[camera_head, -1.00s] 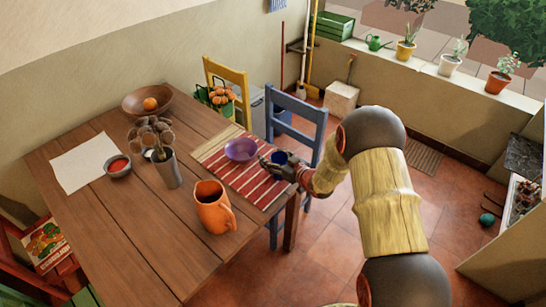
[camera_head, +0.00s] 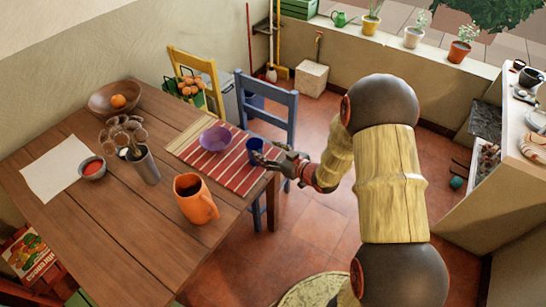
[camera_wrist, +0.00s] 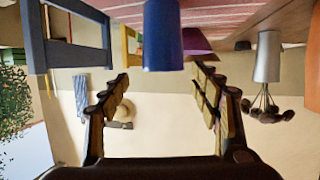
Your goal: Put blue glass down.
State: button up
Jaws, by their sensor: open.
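The blue glass (camera_head: 254,146) stands on the red striped mat (camera_head: 232,176), near the table's right edge. It also shows in the wrist view (camera_wrist: 163,38), at the top of an upside-down picture. My gripper (camera_head: 268,160) is just to the right of the glass in the head view. In the wrist view its two fingers (camera_wrist: 161,80) are spread wide, with nothing between them. The glass is beyond the fingertips and looks free of them.
A purple bowl (camera_head: 215,139) sits on the mat beside the glass. An orange jug (camera_head: 196,200), a grey vase (camera_head: 144,164) and a wooden bowl (camera_head: 115,98) stand on the table (camera_head: 130,220). A blue chair (camera_head: 265,105) is close behind my gripper.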

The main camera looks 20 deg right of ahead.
jog(key=w+d+r+g+h, duration=0.1)
jog(key=d+r+h, duration=0.25)
jog(key=r, duration=0.65)
jog(key=s+r+m+g+h, duration=0.2)
jog(key=s+r+m+h, duration=0.1)
jog(key=s+r, duration=0.6)
jog(key=s+a+r+g, duration=0.1)
jog(key=s+a+r, duration=0.1)
jog(key=s, duration=0.6)
jog(key=s+a+r+m+g, duration=0.1)
jog(key=s+a+r+g, duration=0.1)
jog(key=s, duration=0.6)
jog(key=s+a+r+g+y, duration=0.1)
jog(key=s+a+r, duration=0.1)
jog(key=s, duration=0.7)
jog(key=shift+a+r+m+g, duration=0.15)
jog(key=shift+a+m+g, duration=0.25)
jog(key=shift+a, duration=0.4)
